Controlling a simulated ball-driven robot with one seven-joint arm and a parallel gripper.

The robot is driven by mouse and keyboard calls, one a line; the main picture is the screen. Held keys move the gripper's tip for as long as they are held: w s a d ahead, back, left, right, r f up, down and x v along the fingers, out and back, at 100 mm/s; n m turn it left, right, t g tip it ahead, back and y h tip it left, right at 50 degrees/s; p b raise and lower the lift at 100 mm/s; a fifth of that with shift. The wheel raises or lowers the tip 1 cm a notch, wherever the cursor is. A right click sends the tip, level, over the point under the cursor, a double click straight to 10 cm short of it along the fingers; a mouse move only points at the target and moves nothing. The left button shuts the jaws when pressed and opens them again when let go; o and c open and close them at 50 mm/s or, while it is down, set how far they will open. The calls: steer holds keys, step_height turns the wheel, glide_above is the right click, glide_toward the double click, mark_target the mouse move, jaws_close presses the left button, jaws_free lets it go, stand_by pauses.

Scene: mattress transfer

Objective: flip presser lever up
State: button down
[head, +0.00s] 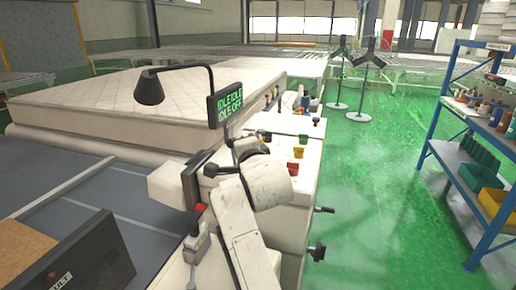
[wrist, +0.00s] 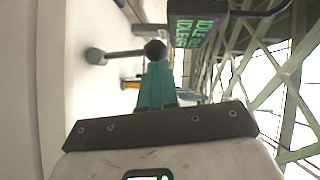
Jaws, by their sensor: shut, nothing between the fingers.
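My gripper (wrist: 156,82) shows in the wrist view with its teal fingers together and nothing between them. A lever with a grey rod and a black ball knob (wrist: 155,49) lies just past the fingertips. The knob overlaps the finger ends in the picture; I cannot tell whether they touch. In the head view my arm's wrist is over the white machine (head: 305,215), and my fingers are hidden. A dark ball knob (head: 211,170) shows left of my arm there; I cannot tell whether it is the same lever.
A display (head: 226,104) with green "IDLE" and "OFF" text stands close above my wrist, also in the wrist view (wrist: 195,30). A black lamp (head: 149,88) hangs before the mattress (head: 110,100). Coloured buttons (head: 298,152) line the machine top.

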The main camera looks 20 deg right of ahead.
steer(key=shift+w+a+r+n+g+h+p, duration=0.15)
steer(key=shift+w+a+n+g+h+p, duration=0.15)
steer(key=shift+w+a+n+g+p, duration=0.35)
steer(key=shift+w+a+r+n+g+h+p, duration=0.1)
steer(key=shift+w+a+n+g+h+p, duration=0.3)
steer(key=shift+a+n+g+p, duration=0.45)
steer(key=shift+f, duration=0.1)
